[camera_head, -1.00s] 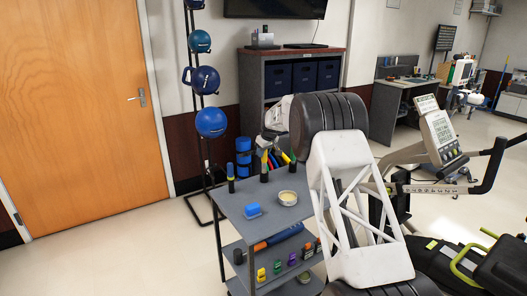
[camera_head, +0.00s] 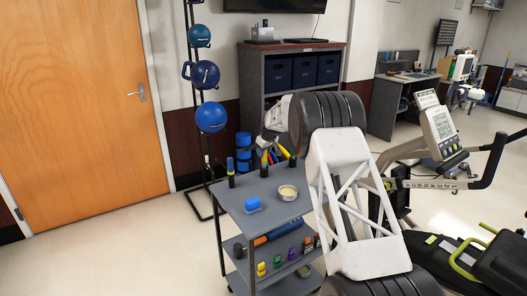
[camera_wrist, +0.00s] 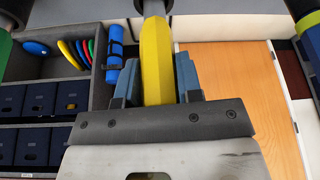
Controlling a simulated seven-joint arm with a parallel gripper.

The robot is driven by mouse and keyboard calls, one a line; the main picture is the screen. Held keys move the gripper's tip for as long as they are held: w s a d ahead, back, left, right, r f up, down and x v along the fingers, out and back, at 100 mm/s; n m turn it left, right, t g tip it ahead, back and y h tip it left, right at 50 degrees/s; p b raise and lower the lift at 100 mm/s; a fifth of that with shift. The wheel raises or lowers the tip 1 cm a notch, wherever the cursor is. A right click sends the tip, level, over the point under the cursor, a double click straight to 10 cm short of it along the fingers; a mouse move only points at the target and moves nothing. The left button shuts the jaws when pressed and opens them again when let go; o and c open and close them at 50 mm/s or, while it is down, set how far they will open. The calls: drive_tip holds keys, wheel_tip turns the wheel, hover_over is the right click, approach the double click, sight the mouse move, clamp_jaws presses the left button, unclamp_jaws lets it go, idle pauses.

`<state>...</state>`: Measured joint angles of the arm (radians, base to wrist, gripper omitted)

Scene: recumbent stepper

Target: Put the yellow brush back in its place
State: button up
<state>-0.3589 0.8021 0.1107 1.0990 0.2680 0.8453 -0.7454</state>
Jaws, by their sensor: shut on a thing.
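The yellow brush (camera_wrist: 156,60) is between the fingers of my gripper (camera_wrist: 155,75), which is shut on its handle. In the wrist view its far end meets a dark round piece (camera_wrist: 153,7); I cannot tell whether it sits inside it. In the head view the brush (camera_head: 264,158) stands about upright above a black holder (camera_head: 264,171) on the grey cart, below my gripper (camera_head: 268,143). A blue brush (camera_head: 230,164) stands in a holder to its left. A green brush (camera_head: 292,158) stands in one to its right.
A ball rack (camera_head: 211,117) stands behind left. The stepper (camera_head: 441,136) is at right.

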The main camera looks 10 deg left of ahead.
drive_tip(key=shift+f, duration=0.65)
drive_tip(key=shift+f, duration=0.1)
drive_tip(key=o, duration=1.1)
drive_tip(key=shift+c, duration=0.2)
drive_tip(key=v, duration=0.8)
